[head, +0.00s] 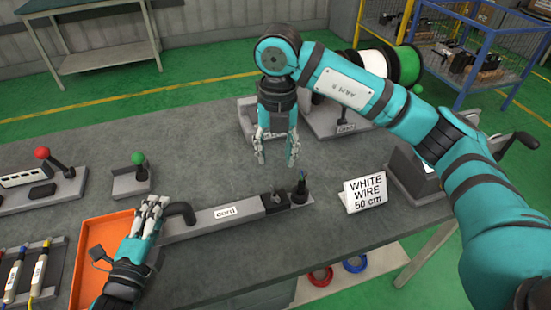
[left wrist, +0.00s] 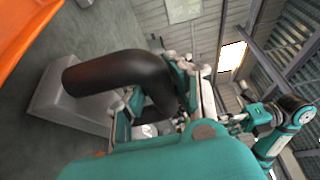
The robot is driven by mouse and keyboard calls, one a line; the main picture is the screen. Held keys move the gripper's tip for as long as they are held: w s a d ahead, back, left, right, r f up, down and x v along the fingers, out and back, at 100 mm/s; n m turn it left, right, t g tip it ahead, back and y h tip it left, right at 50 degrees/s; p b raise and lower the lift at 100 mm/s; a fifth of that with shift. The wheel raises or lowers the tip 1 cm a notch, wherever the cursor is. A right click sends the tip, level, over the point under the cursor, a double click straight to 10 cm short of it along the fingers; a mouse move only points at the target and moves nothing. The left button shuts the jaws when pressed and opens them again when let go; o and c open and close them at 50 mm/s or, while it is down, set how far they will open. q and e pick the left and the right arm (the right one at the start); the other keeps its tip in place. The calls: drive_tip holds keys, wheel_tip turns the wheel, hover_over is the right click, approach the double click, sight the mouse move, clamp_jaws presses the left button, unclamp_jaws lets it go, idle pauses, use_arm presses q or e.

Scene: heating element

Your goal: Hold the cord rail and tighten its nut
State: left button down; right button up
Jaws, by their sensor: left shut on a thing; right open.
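The cord rail (head: 195,229), a long grey bar with a white "cord" label, lies across the front of the table. Its thick black curved handle (head: 183,211) is at the left end and looms large in the left wrist view (left wrist: 120,70). My left gripper (head: 155,207) is shut on the black handle. A dark block (head: 275,204) sits near the rail's right end, beside a small upright dark fitting (head: 301,187); I cannot make out the nut clearly. My right gripper (head: 277,160) points down, open and empty, behind and above the rail's right part.
An orange tray (head: 97,231) is at the left. A "WHITE WIRE 50 cm" sign (head: 363,194) stands right of the rail. Green-knob (head: 139,160) and red-knob (head: 42,154) levers stand at the back left. Wire spools (head: 405,65) are behind. The middle table is clear.

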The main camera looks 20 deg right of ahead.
use_arm(q)
drive_tip(key=c, duration=1.1)
unclamp_jaws()
drive_tip(key=shift+s, duration=0.1)
